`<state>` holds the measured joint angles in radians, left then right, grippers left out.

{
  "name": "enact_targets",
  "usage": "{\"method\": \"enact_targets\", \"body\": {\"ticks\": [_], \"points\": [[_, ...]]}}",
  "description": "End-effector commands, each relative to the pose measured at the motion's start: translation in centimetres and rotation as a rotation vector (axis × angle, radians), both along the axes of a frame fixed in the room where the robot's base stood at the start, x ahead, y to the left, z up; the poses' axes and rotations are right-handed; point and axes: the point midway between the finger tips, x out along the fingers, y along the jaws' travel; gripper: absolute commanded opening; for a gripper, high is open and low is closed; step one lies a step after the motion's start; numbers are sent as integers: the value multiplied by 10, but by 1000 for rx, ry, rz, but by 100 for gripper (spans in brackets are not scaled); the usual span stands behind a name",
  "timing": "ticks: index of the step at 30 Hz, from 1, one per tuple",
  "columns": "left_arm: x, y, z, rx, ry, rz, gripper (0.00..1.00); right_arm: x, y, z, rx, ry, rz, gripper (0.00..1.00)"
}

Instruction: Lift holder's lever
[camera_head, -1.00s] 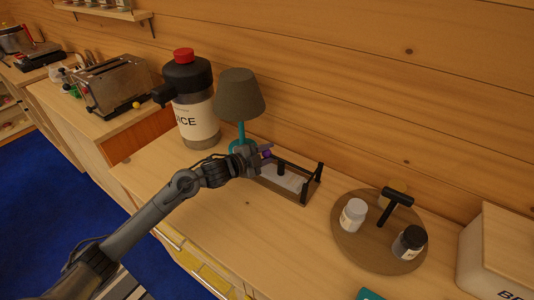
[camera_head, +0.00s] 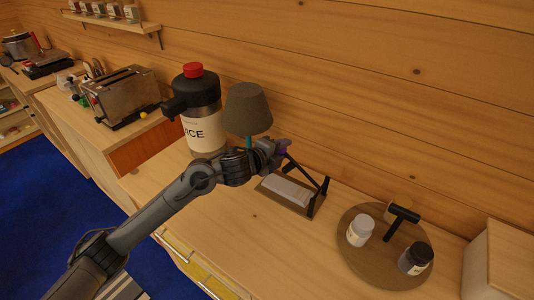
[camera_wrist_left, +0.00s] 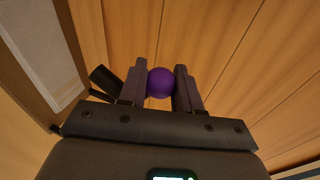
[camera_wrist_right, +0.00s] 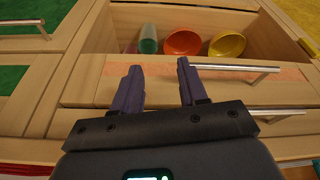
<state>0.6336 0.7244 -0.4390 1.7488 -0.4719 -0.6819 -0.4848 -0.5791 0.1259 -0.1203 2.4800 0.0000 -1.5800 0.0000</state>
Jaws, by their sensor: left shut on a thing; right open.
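The holder (camera_head: 318,206) is a dark wooden napkin tray with a stack of white napkins (camera_head: 285,189), standing on the counter. Its black lever (camera_head: 304,173) slants up from the right end of the tray toward my left gripper (camera_head: 284,148). My left gripper is shut on the purple ball knob (camera_wrist_left: 160,83) at the lever's free end, above the tray. In the left wrist view the knob sits between the two fingers. My right gripper (camera_wrist_right: 158,85) is open and empty in front of drawers, seen only in the right wrist view.
A lamp (camera_head: 247,110) and a juice dispenser (camera_head: 203,130) stand close behind and left of my left gripper. A round board (camera_head: 355,268) with jars stands to the right. The right wrist view shows an open drawer (camera_wrist_right: 215,75) with bowls. The counter front is clear.

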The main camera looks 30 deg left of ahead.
Motion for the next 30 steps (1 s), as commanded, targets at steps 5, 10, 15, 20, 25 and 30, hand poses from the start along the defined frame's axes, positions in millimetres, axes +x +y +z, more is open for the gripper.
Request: {"method": "enact_targets", "body": {"ticks": [5, 10, 15, 20, 25, 30], "points": [[0, -12, 27, 167, -18, 1, 0, 0, 0, 4, 3, 0, -2, 43], [-1, -29, 43, 327, -28, 0, 0, 0, 1, 1, 6, 0, -4, 43], [-3, -50, 56, 487, -39, 1, 0, 0, 2, -8, 8, 0, -6, 43], [-4, -73, 66, 639, -50, 0, 0, 0, 2, -20, 9, 0, -6, 43], [-6, -97, 72, 798, -60, 2, 0, 0, 2, -35, 9, 1, -6, 43], [-8, -120, 75, 941, -68, 1, 0, 0, 2, -50, 8, 1, -6, 43]]}}
